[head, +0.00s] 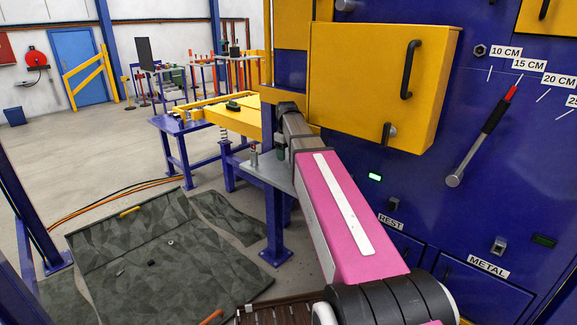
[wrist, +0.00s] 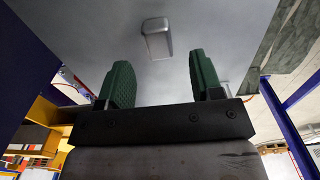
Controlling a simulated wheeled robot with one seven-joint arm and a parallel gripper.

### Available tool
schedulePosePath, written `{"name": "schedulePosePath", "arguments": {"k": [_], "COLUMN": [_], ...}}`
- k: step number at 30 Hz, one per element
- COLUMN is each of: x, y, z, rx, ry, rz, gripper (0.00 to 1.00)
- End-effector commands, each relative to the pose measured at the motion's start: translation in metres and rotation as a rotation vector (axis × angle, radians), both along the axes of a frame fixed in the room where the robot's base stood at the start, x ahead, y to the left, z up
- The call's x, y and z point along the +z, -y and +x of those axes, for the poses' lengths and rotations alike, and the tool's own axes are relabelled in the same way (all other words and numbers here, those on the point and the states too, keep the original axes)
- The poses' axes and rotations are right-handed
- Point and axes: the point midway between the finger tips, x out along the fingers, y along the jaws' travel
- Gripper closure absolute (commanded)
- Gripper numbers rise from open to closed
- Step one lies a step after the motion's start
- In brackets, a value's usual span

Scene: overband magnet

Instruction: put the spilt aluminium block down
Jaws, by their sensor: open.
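A small silvery block (wrist: 157,40), which looks like the aluminium block, rests on a flat grey metal plate (wrist: 225,20). In the wrist view it is centred between and just beyond the two green finger pads, with clear gaps to both. My gripper (wrist: 158,72) is open, with nothing between its pads. In the head view my gripper (head: 280,145) is small and points down over the grey plate (head: 262,174) beside the blue post. The block cannot be made out there, as my gripper and arm cover part of the plate.
A yellow conveyor frame (head: 215,107) lies beyond. A dark mat (head: 165,255) with small bits covers the floor at lower left.

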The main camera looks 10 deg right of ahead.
Motion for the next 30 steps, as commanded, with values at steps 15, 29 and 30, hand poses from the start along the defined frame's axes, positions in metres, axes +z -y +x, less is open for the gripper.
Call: {"name": "schedulePosePath", "arguments": {"k": [15, 29, 30], "x": [-0.035, -0.035, -0.034], "y": [0.000, 0.000, 0.000], "z": [0.001, 0.001, 0.001], "rx": [0.000, 0.000, 0.000], "ry": [0.000, 0.000, 0.000], "rz": [0.000, 0.000, 0.000], "gripper": [0.40, 0.97, 0.97]}}
